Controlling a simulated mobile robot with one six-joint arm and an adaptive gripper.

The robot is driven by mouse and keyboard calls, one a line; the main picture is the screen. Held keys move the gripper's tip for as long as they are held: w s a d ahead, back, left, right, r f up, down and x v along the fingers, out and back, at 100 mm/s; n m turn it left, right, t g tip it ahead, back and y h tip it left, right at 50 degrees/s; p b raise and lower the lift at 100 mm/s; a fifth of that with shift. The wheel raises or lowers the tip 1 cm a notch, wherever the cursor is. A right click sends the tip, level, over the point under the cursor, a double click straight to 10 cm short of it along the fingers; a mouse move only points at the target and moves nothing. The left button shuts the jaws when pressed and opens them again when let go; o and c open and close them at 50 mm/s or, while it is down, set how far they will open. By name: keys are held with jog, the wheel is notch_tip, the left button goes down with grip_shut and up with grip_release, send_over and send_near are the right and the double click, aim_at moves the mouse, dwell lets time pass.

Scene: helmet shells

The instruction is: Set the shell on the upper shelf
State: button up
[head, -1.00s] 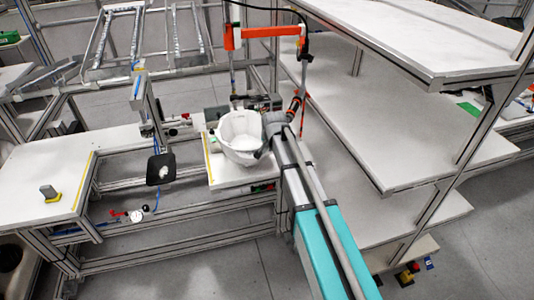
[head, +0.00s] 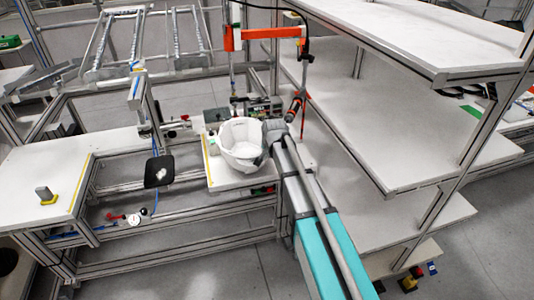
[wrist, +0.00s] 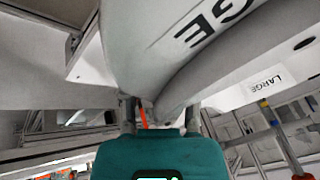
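The white helmet shell (head: 240,140) sits on the small white workbench (head: 222,180) in the middle of the head view, its hollow side up. My gripper (head: 260,150) is at its right side, mostly hidden by my wrist. In the wrist view the shell (wrist: 165,45) fills the upper middle, with "LARGE" lettering on it. There my gripper (wrist: 160,116) shows two fingers standing apart, with the shell's edge between or just beyond them; contact cannot be told. The shelf rack stands at the right, with a top shelf (head: 430,35) and a lower shelf (head: 380,120).
An orange-topped frame (head: 265,32) stands behind the shell. A left table (head: 45,180) holds a small yellow-and-grey block (head: 45,195). A black pad (head: 159,171) is left of the shell. Both upper rack shelves look bare. Rack posts stand right of my arm.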

jog(key=shift+o, duration=0.7)
jog(key=shift+r, duration=0.2)
jog(key=p+v, duration=1.1)
jog(key=v, duration=0.1)
jog(key=shift+s+d+f, duration=0.1)
dwell(0.6)
jog(key=s+d+f+n+g, duration=0.1)
jog(key=s+d+n+g, duration=0.1)
jog(key=s+d, duration=0.5)
jog(key=s+d+f+n+g+h, duration=0.1)
jog(key=s+d+n+g, duration=0.2)
jog(key=s+d, duration=0.5)
jog(key=s, duration=0.8)
jog(key=shift+d, duration=0.2)
